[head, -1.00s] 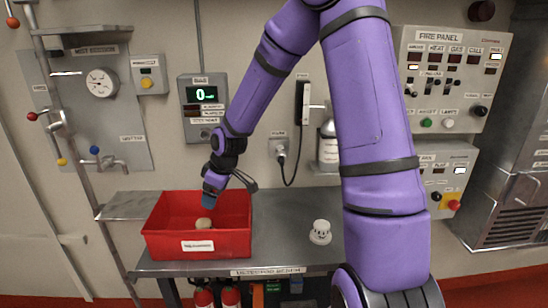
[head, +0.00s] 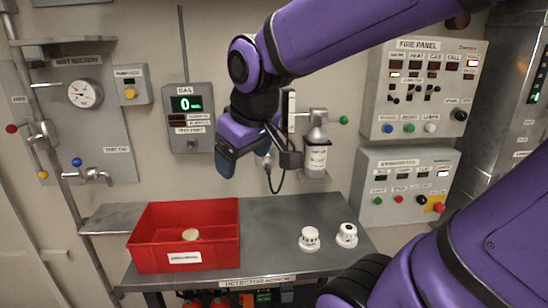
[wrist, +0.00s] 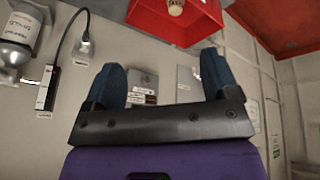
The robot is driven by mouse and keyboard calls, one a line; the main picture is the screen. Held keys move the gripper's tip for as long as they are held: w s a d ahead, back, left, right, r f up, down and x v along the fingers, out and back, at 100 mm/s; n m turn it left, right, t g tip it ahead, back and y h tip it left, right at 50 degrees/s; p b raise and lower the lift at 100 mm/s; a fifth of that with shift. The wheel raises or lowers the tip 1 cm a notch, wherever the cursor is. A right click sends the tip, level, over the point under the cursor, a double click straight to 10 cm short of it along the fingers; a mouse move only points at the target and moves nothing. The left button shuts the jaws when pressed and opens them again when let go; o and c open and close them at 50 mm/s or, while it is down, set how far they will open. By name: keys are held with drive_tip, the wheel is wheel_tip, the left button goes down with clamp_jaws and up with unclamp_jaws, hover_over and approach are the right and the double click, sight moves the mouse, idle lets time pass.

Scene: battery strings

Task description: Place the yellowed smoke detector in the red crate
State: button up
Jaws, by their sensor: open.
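The yellowed smoke detector (head: 190,235) lies inside the red crate (head: 150,256), on its floor. It also shows in the wrist view (wrist: 175,8) at the top edge, within the crate (wrist: 205,28). My gripper (head: 227,163) is in the air above and behind the crate's right end, clear of both. In the wrist view my gripper (wrist: 161,62) has its two blue fingers wide apart with nothing between them.
Two white detectors (head: 309,239) (head: 347,235) stand on the metal bench (head: 270,225) right of the crate. The bench between them and the crate is clear. A bottle (head: 316,158), gas panel (head: 192,120) and fire panel (head: 420,90) are on the wall behind.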

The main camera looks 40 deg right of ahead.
drive_tip(key=s+r+m, duration=0.1)
drive_tip(key=s+r, duration=0.1)
drive_tip(key=s, duration=0.5)
drive_tip(key=shift+s+d+m+y, duration=0.2)
drive_tip(key=shift+s+m+y, duration=0.2)
